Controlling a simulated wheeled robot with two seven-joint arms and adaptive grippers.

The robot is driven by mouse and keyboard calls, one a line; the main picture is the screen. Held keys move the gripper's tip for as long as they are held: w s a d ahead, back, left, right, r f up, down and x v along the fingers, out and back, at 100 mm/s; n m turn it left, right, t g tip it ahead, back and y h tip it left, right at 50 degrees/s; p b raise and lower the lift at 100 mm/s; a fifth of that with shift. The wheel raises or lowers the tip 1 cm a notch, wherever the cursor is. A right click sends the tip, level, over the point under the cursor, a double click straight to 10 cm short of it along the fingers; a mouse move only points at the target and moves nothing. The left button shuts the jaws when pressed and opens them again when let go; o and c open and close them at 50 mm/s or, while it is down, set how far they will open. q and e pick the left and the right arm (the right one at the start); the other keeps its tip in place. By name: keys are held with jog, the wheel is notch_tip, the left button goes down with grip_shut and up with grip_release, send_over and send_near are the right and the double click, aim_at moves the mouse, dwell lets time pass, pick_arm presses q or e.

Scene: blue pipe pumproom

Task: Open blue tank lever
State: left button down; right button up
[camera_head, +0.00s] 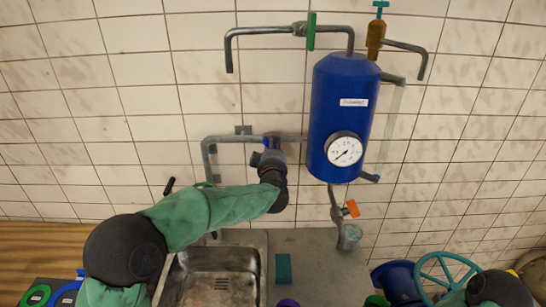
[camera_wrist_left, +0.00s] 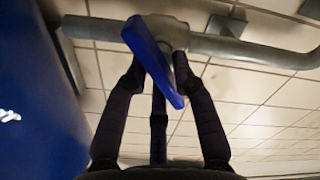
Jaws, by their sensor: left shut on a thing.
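The blue tank (camera_head: 340,110) hangs on the tiled wall, with a white label and a round gauge (camera_head: 344,149). A grey pipe (camera_head: 222,139) runs left from it. A blue lever (camera_wrist_left: 155,58) sits on a valve of that pipe and slants from upper left to lower right in the left wrist view. My left gripper (camera_wrist_left: 160,78) is shut on the lever, a finger on each side. In the head view the left gripper (camera_head: 268,160) is left of the tank at the pipe and mostly hides the lever. My right gripper is not in view.
A green-handled valve (camera_head: 311,31) and a brass tap (camera_head: 376,36) are above the tank. An orange-handled tap (camera_head: 351,208) is below it. A metal sink (camera_head: 262,262) lies beneath my left arm. A teal handwheel (camera_head: 447,272) stands at lower right.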

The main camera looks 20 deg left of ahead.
pick_arm(q)
jog(key=n+b, duration=0.1)
jog(key=n, duration=0.1)
jog(key=n+b, duration=0.3)
jog(key=b, duration=0.1)
jog(key=shift+a+f+n, duration=0.2)
jog(key=shift+a+n, duration=0.1)
jog(key=shift+n, duration=0.1)
jog(key=shift+s+a+f+n+b, duration=0.1)
jog(key=shift+n+b, duration=2.25)
jog(key=shift+n, duration=0.15)
jog(key=c, duration=1.1)
grip_release()
jog(key=shift+c, duration=0.2)
jog(key=shift+s, duration=0.1)
jog(key=v, duration=1.1)
jog(key=shift+s, duration=0.35)
